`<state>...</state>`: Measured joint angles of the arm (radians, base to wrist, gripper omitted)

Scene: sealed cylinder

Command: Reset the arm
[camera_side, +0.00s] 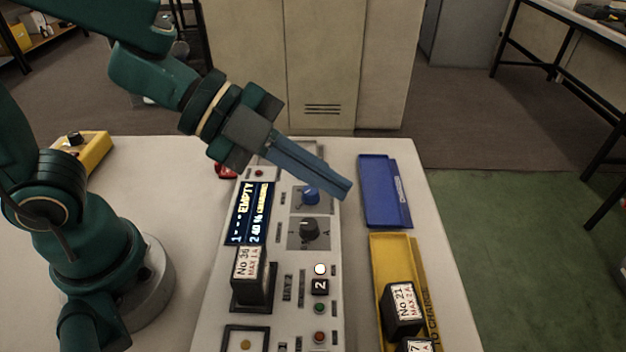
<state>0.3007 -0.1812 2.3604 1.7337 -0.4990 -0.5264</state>
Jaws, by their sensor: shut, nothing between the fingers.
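My arm is teal and reaches in from the left over the table. My gripper (345,188) points down and to the right, above the far part of the control panel. Its long blue-grey fingers are shut together with nothing held between them. The fingertips are close in the picture to a blue knob (310,195) on the panel; I cannot tell whether they touch anything. The panel's display (250,213) reads "1 --- EMPTY" and "2 40 % CHARGING".
A block labelled No 36 (252,277) stands in a panel slot; a nearer slot (246,340) is empty. A blue tray (384,190) is empty. A yellow tray (392,250) holds a block labelled No 21 (403,308) and another. A yellow box (90,155) sits back left.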

